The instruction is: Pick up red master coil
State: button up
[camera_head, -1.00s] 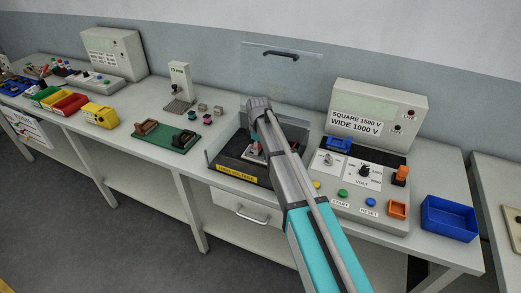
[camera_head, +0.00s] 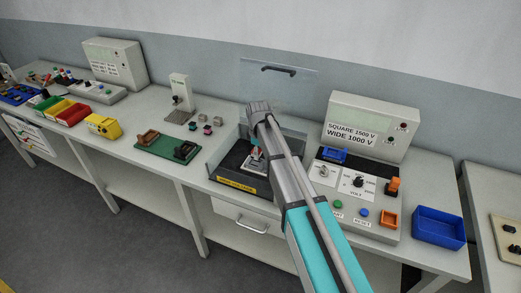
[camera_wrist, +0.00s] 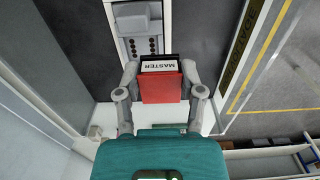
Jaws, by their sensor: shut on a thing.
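The red master coil (camera_wrist: 162,88) is a red block with a white label reading MASTER on its dark-edged top. In the wrist view it sits between the two fingers of my gripper (camera_wrist: 160,78), which are shut on its left and right sides. Beyond it is a light grey socket panel (camera_wrist: 133,22) with rows of dark holes. I cannot tell whether the coil is clear of the surface under it. In the head view my arm hides most of the gripper and coil over the dark test bay.
The test bay has a clear raised lid (camera_head: 278,82) and a yellow warning label (camera_head: 237,185) on its front. A control box (camera_head: 370,128) and blue bin (camera_head: 439,226) stand right. A green board (camera_head: 168,146) with two coils lies left. Wrist view shows bay walls close on both sides.

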jog(key=s+d+r+p, duration=0.3)
jog(key=s+r+p, duration=0.2)
jog(key=s, duration=0.5)
jog(key=shift+s+r+p, duration=0.3)
jog(key=shift+s+r, duration=0.05)
jog(key=shift+r, duration=0.45)
jog(key=shift+f, duration=0.1)
